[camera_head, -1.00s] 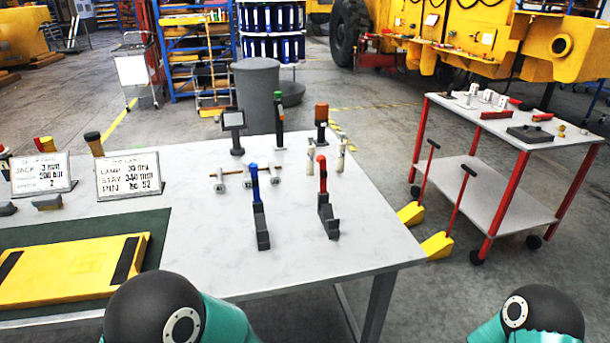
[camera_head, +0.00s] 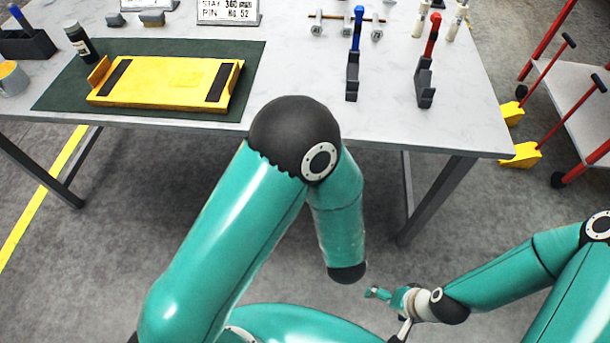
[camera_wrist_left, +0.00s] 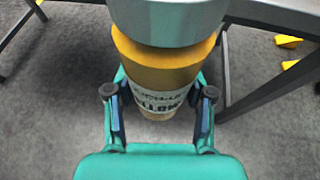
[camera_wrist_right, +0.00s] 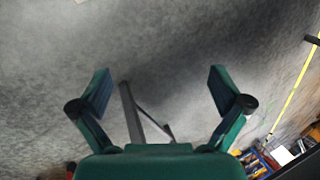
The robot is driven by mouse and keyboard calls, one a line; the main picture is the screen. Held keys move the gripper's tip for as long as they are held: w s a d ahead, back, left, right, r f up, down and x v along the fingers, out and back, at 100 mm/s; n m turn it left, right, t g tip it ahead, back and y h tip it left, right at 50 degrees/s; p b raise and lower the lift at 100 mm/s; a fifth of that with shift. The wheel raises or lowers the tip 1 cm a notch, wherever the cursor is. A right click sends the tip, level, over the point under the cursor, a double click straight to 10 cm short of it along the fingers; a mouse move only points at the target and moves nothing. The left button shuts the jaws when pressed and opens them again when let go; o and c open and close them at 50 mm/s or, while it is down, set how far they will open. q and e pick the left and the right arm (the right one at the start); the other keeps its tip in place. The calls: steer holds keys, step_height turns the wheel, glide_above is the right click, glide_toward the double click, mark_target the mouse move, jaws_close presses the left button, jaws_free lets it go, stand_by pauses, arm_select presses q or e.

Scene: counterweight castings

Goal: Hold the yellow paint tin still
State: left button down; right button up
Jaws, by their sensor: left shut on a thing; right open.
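The yellow paint tin (camera_wrist_left: 158,62) shows in the left wrist view, with a white band of dark lettering around it. A wider pale grey round part (camera_wrist_left: 168,20) sits at its upper end in the picture. My left gripper (camera_wrist_left: 160,108) is shut on the tin, with one finger on each side of the labelled part. In the head view the tin and left gripper do not show. My right gripper (camera_wrist_right: 160,84) is open and empty in its wrist view, over grey floor. It also shows small in the head view (camera_head: 384,308), below the table's front edge.
The table (camera_head: 300,60) holds a green mat (camera_head: 250,65) with a yellow plate (camera_head: 170,80), a blue-handled tool (camera_head: 357,30) and a red-handled tool (camera_head: 431,40) in dark stands. Yellow wedges (camera_head: 524,154) lie on the floor at right. Floor between the table legs is clear.

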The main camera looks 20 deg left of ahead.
arm_select(q)
steer(key=d, duration=0.1)
steer(key=d+m+h, duration=0.1)
steer(key=d, duration=0.1)
steer(key=d+m+t+h, duration=0.1)
steer(key=shift+w+d+f, duration=0.15)
steer(key=shift+w+f, duration=0.05)
steer(key=shift+w, duration=0.1)
